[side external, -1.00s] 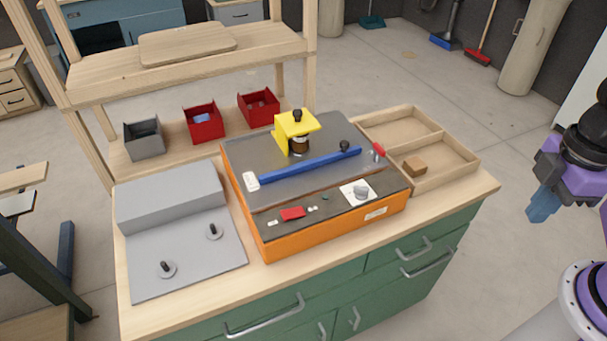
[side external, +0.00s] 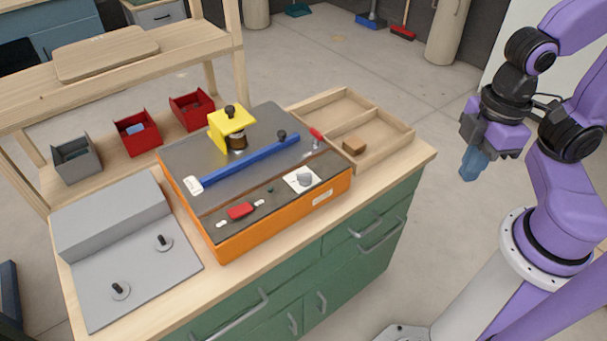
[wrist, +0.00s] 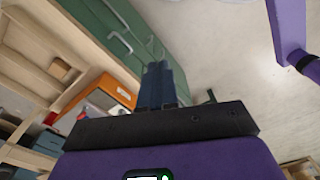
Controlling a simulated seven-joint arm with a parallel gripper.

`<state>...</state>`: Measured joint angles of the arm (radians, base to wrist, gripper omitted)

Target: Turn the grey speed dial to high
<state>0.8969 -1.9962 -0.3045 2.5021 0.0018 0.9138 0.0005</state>
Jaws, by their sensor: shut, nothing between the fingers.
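The grey speed dial (side external: 305,180) sits on a white square plate on the dark front panel of the orange machine (side external: 285,228). Its pointer direction is too small to tell. My gripper (side external: 471,168) hangs in the air to the right of the bench, well apart from the dial. Its blue fingers are shut and empty, pointing down. In the wrist view, the fingers (wrist: 162,85) show together at the middle, with the orange machine (wrist: 112,92) to their left. The dial is not clear there.
A red switch (side external: 240,211), a blue bar (side external: 250,160) and a yellow guard (side external: 231,127) are on the machine. A wooden tray (side external: 385,118) holding a brown block (side external: 354,146) lies behind right. A grey stepped fixture (side external: 135,262) stands left. Air between gripper and bench is clear.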

